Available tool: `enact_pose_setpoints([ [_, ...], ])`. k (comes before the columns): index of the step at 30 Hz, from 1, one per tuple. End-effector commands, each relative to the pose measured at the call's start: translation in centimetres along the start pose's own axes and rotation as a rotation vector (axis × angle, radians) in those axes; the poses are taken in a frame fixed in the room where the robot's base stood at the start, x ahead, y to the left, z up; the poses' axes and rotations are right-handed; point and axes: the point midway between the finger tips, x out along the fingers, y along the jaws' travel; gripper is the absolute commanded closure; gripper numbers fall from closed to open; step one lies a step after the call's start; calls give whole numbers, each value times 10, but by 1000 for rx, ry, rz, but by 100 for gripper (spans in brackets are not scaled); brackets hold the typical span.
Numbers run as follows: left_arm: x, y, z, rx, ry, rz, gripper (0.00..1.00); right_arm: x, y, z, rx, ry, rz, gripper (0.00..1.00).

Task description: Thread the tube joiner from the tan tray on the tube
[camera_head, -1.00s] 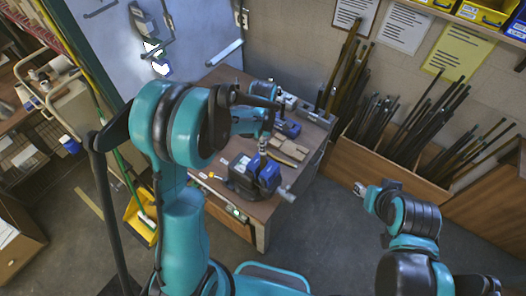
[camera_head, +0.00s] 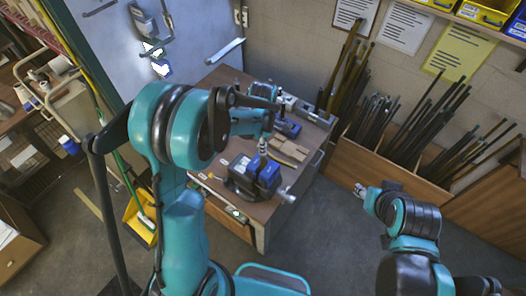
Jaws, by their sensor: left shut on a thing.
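My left gripper (camera_head: 263,143) points down over the workbench. It is shut on a small pale piece, probably the tube joiner, too small here to make out. A blue and dark vise (camera_head: 253,176) stands on the bench just below the gripper. I cannot make out the tube for certain. The tan tray (camera_head: 290,149) lies on the bench to the right of the gripper and looks flat and low. My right gripper (camera_head: 360,190) is off the bench's right side, over the floor. Its fingers are too small to read.
The wooden workbench (camera_head: 225,78) carries more blue and grey tools at the back. A wooden bin (camera_head: 388,150) with many dark rods stands to the right. A yellow bucket (camera_head: 138,219) stands on the floor at left. The floor in front of the bin is clear.

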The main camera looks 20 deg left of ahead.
Motion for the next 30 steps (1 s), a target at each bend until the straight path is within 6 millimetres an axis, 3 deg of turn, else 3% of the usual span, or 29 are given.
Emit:
enact_pose_setpoints([
  [25,3,0,0,0,0,0,100,4,0,2,0,0,0,60],
  [26,3,0,0,0,0,0,81,4,0,2,0,0,0,60],
  [28,3,0,0,0,0,0,99,4,0,2,0,0,0,60],
  [30,3,0,0,0,0,-1,100,4,0,2,0,0,0,60],
])
